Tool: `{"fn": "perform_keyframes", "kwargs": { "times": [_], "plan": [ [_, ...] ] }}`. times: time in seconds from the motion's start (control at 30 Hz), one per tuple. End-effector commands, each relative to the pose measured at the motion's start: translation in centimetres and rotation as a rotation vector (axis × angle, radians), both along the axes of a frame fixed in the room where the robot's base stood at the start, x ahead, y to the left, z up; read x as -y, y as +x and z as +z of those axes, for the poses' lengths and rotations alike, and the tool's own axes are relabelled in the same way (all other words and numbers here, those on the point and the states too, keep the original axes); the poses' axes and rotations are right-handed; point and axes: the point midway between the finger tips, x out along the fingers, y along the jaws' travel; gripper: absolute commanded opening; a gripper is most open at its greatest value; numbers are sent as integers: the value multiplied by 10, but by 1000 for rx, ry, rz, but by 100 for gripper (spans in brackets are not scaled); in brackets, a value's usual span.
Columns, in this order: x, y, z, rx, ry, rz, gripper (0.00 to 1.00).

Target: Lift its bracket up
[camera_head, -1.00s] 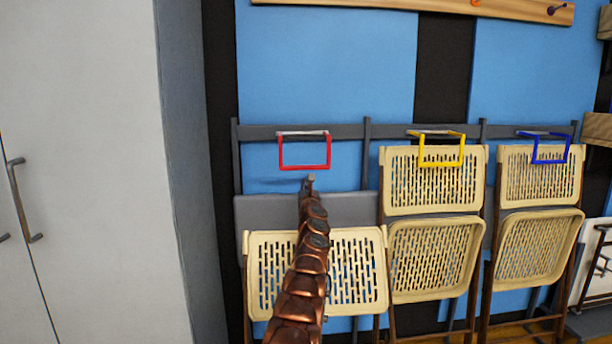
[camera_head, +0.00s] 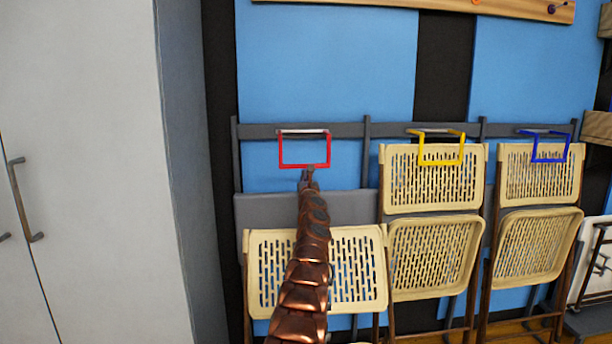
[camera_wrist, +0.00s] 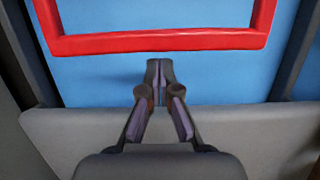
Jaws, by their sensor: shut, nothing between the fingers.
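The red bracket (camera_head: 304,165) hangs from the grey rail on the left, a squared loop with its lower bar level. It fills the top of the wrist view (camera_wrist: 160,41). My gripper (camera_head: 309,171) is at the lower bar, just below it in the picture. In the wrist view my gripper (camera_wrist: 159,66) has its fingertips together and empty, a little below the bar. I cannot tell whether the tips touch the bar. A yellow bracket (camera_head: 441,163) and a blue bracket (camera_head: 549,160) hang farther right.
A cream folding chair (camera_head: 265,275) leans low behind my arm, with a grey panel (camera_head: 262,213) above it. Two more cream chairs (camera_head: 436,257) (camera_head: 538,247) stand under the yellow and blue brackets. A white cabinet (camera_head: 90,150) stands at left.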

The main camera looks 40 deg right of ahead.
Motion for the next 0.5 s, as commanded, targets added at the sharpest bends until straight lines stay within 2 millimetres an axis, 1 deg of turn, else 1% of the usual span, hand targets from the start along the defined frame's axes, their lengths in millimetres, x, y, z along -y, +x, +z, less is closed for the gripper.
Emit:
{"fn": "perform_keyframes", "kwargs": {
  "times": [0.03, 0.13, 0.5],
  "plan": [
    [-1, -2, 5, 4, 0, -1, 0],
    [-3, -5, 10, 4, -1, -1, 0],
    [-5, -8, 14, 0, -1, -1, 0]
  ]
}}
